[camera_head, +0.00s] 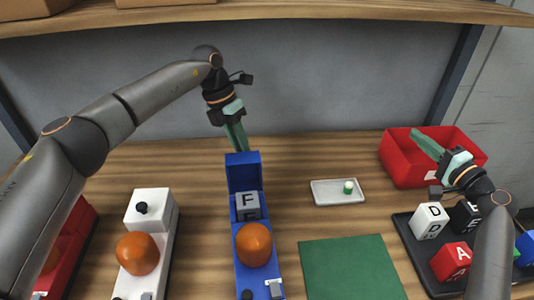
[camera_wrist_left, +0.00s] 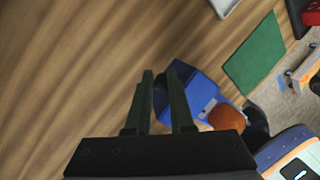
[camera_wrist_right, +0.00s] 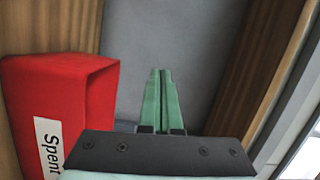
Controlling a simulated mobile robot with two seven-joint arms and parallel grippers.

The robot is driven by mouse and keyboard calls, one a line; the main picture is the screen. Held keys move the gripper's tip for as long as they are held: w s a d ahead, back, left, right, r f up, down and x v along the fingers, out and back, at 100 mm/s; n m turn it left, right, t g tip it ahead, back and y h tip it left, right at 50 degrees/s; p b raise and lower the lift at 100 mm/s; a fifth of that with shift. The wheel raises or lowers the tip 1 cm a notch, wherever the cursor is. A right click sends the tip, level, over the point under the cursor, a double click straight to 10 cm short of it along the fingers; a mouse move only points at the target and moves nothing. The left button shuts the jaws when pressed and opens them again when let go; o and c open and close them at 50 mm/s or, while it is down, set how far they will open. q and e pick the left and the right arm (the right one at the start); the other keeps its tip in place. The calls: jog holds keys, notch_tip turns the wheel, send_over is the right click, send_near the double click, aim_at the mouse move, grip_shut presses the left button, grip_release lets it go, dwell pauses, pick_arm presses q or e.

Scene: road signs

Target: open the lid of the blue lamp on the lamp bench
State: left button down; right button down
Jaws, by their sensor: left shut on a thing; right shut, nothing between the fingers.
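The blue lamp (camera_head: 257,272) stands on the bench with an orange bulb (camera_head: 253,244) on it. Its lid (camera_head: 242,172) is raised at the back end, and a grey cube lettered F (camera_head: 248,205) shows in the compartment. My left gripper (camera_head: 239,147) is shut on the raised lid, at its upper edge; the lid also shows by the fingers in the left wrist view (camera_wrist_left: 201,88). My right gripper (camera_head: 416,133) is shut and empty, raised near the red bin (camera_head: 398,168); its closed fingers show in the right wrist view (camera_wrist_right: 160,90).
A white lamp (camera_head: 153,210) with an orange bulb stands left of the blue one. A small tray (camera_head: 328,198) holding a green-and-white piece and a green mat (camera_head: 350,268) lie to the right. A dark tray (camera_head: 405,226) holds several lettered cubes. A shelf (camera_head: 300,10) runs above.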

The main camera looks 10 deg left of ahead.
aim_at(243, 170)
jog(key=s+a+f+n+g+y, duration=0.1)
jog(key=s+a+n+g+y, duration=0.1)
jog(key=a, duration=0.9)
jog(key=s+a+f+n+g+y, duration=0.2)
jog(key=a+g, duration=0.3)
jog(key=a, duration=0.7)
jog(key=s+a+f+n+g+y, duration=0.1)
jog(key=s+a+g+y, duration=0.2)
jog(key=a, duration=0.9)
jog(key=shift+a+f+n, duration=0.15)
jog(key=shift+f+n, duration=0.15)
jog(key=shift+n, duration=0.1)
jog(key=shift+s, duration=0.2)
jog(key=shift+s+r+y, duration=0.2)
jog(key=shift+s+y, duration=0.2)
jog(key=shift+s, duration=0.15)
jog(key=shift+n, duration=0.3)
